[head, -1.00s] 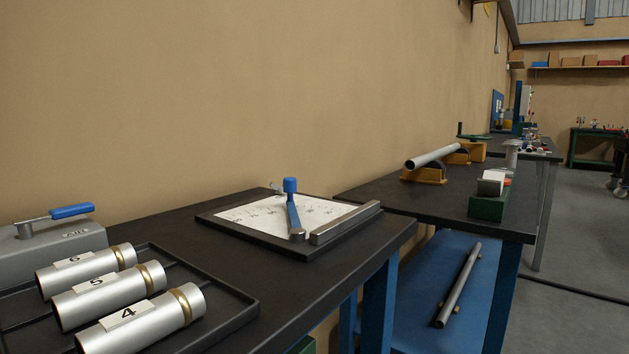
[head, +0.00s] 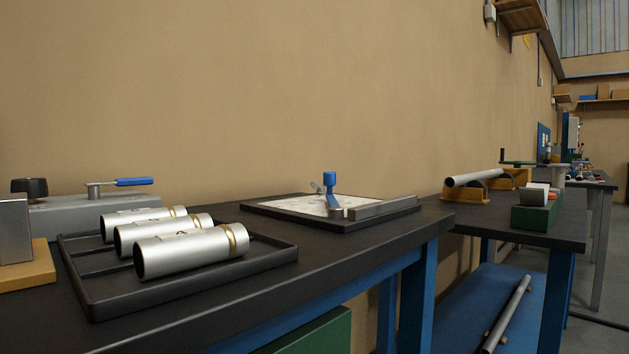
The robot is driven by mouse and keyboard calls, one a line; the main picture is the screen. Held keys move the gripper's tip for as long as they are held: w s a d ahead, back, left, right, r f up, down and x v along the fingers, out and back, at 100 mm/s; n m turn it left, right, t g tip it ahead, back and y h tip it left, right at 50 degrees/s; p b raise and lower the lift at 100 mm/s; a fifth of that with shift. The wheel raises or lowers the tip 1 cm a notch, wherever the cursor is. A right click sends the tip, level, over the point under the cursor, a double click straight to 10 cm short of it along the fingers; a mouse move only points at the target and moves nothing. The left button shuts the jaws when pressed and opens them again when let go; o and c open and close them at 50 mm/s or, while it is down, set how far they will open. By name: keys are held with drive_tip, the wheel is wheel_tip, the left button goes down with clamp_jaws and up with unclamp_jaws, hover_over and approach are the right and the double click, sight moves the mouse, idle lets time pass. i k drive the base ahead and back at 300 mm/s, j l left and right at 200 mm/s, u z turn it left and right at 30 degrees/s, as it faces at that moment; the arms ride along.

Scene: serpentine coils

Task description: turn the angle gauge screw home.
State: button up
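The angle gauge is a flat dark board with a white marked face (head: 292,204) on the black workbench. A steel bar (head: 383,207) lies along its right side. A blue arm pivots at a round steel boss (head: 337,213) near the front of the board. A blue knob (head: 329,179) stands upright on the arm, and a small grey wing-shaped piece (head: 316,188) shows beside it. I cannot tell whether the screw is tight. My gripper is not in view.
A black tray (head: 132,303) with three steel cylinders (head: 193,251) lies left of the gauge. Behind it is a grey fixture (head: 78,217) with a blue-handled lever (head: 133,182). A second bench (head: 568,228) at right holds a pipe (head: 473,179) and a green block (head: 534,216).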

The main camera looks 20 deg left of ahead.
sight(320, 189)
drive_tip(key=i+l+u, duration=0.8)
drive_tip(key=l+u, duration=0.15)
